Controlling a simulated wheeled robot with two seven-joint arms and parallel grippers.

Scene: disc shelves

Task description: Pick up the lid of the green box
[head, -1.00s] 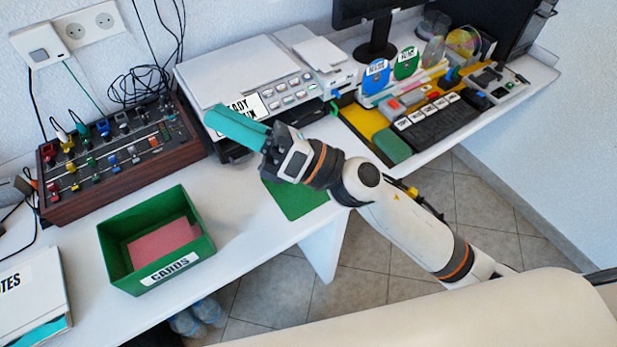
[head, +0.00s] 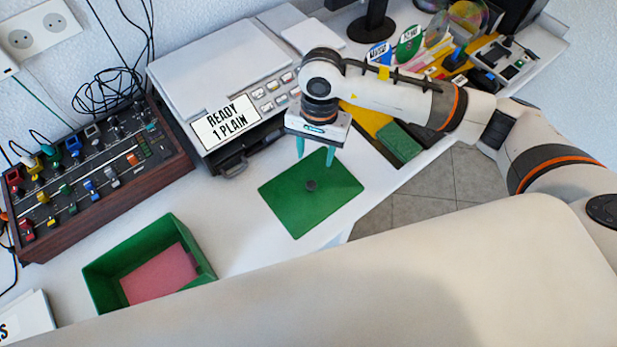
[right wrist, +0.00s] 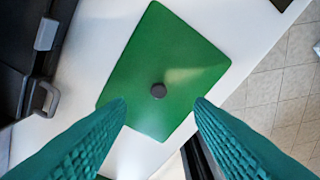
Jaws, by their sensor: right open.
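The green lid (head: 285,201) lies flat on the white table, with a small dark knob (head: 311,185) at its middle. In the right wrist view the lid (right wrist: 165,60) and knob (right wrist: 158,90) show from above. My right gripper (head: 315,164) is open and empty, pointing down above the far part of the lid. In the right wrist view its teal fingers (right wrist: 160,103) stand wide apart, with the knob between and just ahead of them. The open green box (head: 100,275) stands to the left with pink cards (head: 160,276) inside. My left gripper does not show.
A printer (head: 220,80) with a "READY 1 PLAIN" display stands behind the lid. A switch panel (head: 95,170) is at the left. A yellow tray area with a green block (head: 399,142) lies to the right. The table's front edge is close to the lid.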

